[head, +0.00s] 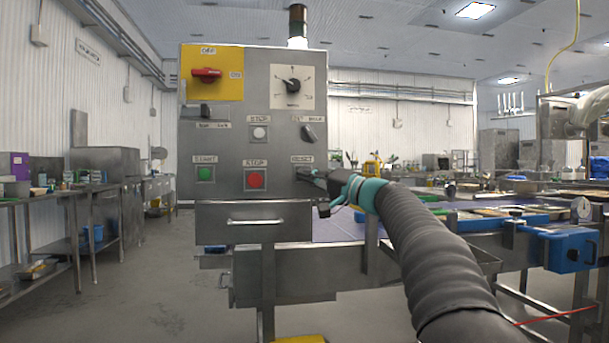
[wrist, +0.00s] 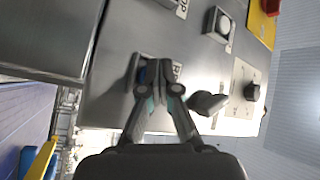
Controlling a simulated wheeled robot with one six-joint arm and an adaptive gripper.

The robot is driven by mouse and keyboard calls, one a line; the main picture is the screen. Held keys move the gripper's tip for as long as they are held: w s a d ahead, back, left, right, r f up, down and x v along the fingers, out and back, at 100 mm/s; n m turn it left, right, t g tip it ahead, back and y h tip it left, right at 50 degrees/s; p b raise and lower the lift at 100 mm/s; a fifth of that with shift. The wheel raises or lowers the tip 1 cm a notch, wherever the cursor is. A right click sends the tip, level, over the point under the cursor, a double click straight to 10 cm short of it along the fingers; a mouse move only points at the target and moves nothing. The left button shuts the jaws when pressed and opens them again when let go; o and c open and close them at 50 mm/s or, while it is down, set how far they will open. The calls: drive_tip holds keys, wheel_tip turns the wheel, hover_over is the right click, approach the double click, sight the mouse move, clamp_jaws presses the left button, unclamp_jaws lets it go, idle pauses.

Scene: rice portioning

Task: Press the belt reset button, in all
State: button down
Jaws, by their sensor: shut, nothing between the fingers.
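The grey metal control panel (head: 225,130) faces me in the head view. Its RESET label (head: 302,160) is at the lower right of the panel. My gripper (head: 308,177) is shut and empty, with its tips just below that label, and it hides the reset button in this view. In the wrist view my closed fingertips (wrist: 157,68) are over the reset button's square plate (wrist: 146,57). A sliver of blue, likely the reset button (wrist: 140,76), shows beside the fingers. I cannot tell whether the tips touch it or whether it is pressed in.
The red stop button (head: 255,179) and green start button (head: 205,174) are left of my gripper. A black selector knob (head: 309,132) sits just above it. A drawer (head: 254,221) is below the panel. The conveyor line with a blue box (head: 568,250) runs to the right.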

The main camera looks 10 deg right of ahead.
drive_tip(key=shift+s, duration=0.1)
drive_tip(key=shift+s+b, duration=0.75)
drive_tip(key=shift+b, duration=0.05)
drive_tip(key=shift+s+b, duration=1.95)
drive_tip(key=shift+s, duration=0.6)
